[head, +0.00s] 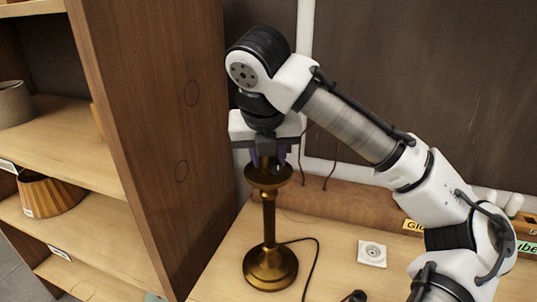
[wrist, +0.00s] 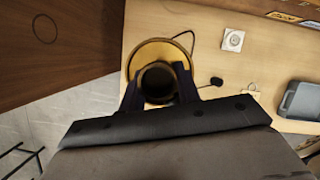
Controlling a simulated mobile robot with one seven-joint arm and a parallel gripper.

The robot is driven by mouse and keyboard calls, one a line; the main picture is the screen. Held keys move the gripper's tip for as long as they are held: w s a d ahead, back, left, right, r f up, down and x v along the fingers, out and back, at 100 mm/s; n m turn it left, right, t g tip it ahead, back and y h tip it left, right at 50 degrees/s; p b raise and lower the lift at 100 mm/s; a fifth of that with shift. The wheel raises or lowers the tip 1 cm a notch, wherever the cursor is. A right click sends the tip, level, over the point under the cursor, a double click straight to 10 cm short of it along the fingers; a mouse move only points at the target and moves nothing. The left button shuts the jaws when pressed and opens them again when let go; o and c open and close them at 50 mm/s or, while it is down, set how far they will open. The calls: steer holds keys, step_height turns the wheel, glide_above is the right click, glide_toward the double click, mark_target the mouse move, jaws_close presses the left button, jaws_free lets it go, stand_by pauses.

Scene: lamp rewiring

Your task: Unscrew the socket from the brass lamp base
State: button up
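The brass lamp base (head: 269,222) stands upright on the wooden bench, with a round foot and a wide cup near its top. The socket sits at the top of the lamp; in the wrist view it is a dark round opening (wrist: 158,79) above the brass foot (wrist: 150,50). My gripper (head: 269,160) points straight down over the lamp. Its two dark fingers (wrist: 159,90) are on opposite sides of the socket and look closed against it. The fingers hide much of the socket in the head view.
A cord (head: 316,265) runs from the lamp's foot across the bench (head: 222,270). A white square plate (head: 372,254) lies to the right. A wooden shelf unit (head: 150,130) with lampshades (head: 48,194) stands close on the left. A grey tray (wrist: 300,101) shows in the wrist view.

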steer(key=shift+o, duration=1.4)
steer(key=c, duration=0.4)
steer(key=n+y, duration=0.2)
steer(key=n, duration=0.2)
steer(key=shift+d+n, duration=0.1)
steer(key=shift+n, duration=0.2)
steer(key=n+y, duration=0.1)
steer(key=n, duration=0.2)
steer(key=shift+w+g, duration=0.1)
steer(key=shift+g, duration=0.3)
steer(key=o, duration=1.4)
steer(key=shift+c, duration=0.2)
steer(key=shift+r, duration=0.1)
